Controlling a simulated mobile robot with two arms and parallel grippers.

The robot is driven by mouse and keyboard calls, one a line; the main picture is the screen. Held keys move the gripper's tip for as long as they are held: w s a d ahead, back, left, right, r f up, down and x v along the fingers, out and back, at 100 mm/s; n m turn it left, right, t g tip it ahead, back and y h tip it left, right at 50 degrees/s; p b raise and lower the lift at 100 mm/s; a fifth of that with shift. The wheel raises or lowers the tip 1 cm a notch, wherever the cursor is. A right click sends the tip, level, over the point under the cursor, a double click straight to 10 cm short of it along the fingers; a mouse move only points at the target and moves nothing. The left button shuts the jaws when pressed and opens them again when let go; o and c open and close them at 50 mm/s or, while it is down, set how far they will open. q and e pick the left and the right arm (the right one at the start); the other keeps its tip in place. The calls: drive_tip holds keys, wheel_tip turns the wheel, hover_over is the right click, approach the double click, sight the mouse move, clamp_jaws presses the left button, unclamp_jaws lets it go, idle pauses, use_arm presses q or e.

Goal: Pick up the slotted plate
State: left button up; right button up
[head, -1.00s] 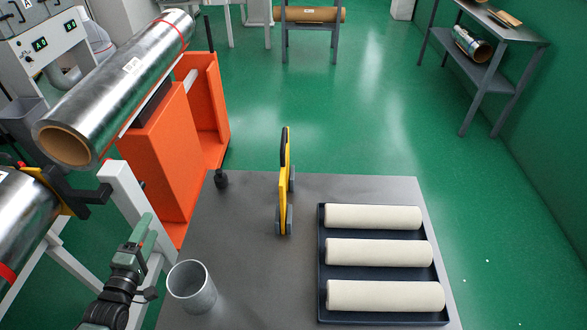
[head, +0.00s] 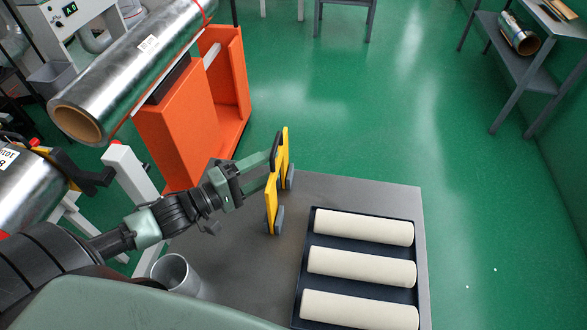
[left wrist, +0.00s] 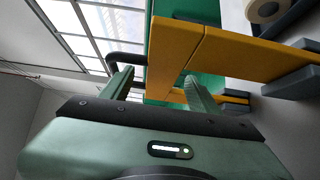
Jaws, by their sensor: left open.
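The slotted plate (head: 271,207) is yellow, with a black handle at its top and grey feet. It stands upright on the grey table (head: 235,245), left of the dark tray. My left gripper (head: 264,171) is open beside the plate's upper part, coming from the left. In the left wrist view the plate (left wrist: 176,55) shows close beyond the two green fingers (left wrist: 160,95), with the black handle (left wrist: 124,59) near the fingertip on the left. I cannot tell whether a finger touches it. My right gripper is not in view.
A dark tray (head: 308,238) with three cream rolls lies on the right of the table. A metal cup (head: 177,272) stands at the left, partly behind my arm. An orange stand (head: 180,135) and a foil roll (head: 140,68) rise behind at the left.

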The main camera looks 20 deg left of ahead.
sight(280, 161)
use_arm(q)
drive_tip(key=p+x, duration=0.2)
drive_tip(key=x, duration=0.4)
drive_tip(key=shift+a, duration=0.1)
drive_tip(key=shift+f, duration=0.1)
drive_tip(key=shift+c, duration=0.5)
clamp_jaws()
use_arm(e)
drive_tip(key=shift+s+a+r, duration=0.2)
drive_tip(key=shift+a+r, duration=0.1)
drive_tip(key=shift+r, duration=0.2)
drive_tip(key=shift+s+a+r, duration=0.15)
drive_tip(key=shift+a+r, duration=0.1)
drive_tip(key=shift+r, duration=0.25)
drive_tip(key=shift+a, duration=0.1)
